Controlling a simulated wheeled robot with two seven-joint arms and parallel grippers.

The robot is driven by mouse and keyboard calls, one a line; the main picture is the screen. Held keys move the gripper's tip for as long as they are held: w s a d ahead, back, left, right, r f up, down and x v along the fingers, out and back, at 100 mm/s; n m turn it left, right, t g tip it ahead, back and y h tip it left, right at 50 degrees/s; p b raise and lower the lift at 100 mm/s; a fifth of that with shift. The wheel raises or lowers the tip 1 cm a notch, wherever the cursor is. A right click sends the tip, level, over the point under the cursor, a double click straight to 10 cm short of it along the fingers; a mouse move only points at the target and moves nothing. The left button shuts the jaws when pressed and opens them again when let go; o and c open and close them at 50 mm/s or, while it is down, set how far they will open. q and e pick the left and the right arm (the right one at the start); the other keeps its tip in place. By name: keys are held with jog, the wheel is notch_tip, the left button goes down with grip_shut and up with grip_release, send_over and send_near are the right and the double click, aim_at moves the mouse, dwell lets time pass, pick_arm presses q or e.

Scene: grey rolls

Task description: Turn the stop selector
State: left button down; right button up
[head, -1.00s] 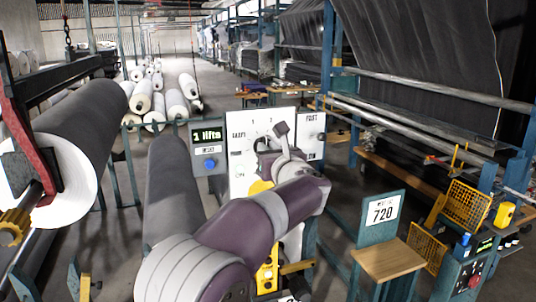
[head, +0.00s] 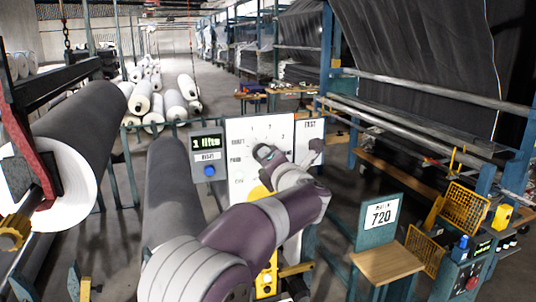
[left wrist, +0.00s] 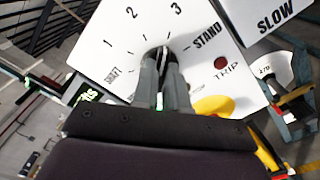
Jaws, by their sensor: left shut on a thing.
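The stop selector is a dial on a white panel (head: 236,165), marked 1, 2, 3 and STAND in the left wrist view. Its dark knob (left wrist: 161,54) with a pale line sits between my left fingertips, mostly hidden by them. My left gripper (head: 265,153) is at the panel face; it also shows in the left wrist view (left wrist: 165,70), its two fingers shut on the knob. The line seems to point between 2 and 3, but I cannot tell exactly. My right gripper is not in view.
Left of the panel is a green-lit display (head: 208,143) above a blue button (head: 209,170). A yellow round part (left wrist: 212,105) lies close beside my fingers. A red TRIP light (left wrist: 221,63) is nearby.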

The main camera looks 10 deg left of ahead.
pick_arm(q)
jog(key=m+p, duration=0.4)
jog(key=m, duration=0.4)
jog(key=shift+f+m, duration=0.15)
jog(key=shift+m, duration=0.25)
jog(key=shift+f, duration=0.1)
jog(key=c, duration=1.2)
grip_release()
jog(key=shift+o, duration=0.2)
jog(key=shift+d, duration=0.1)
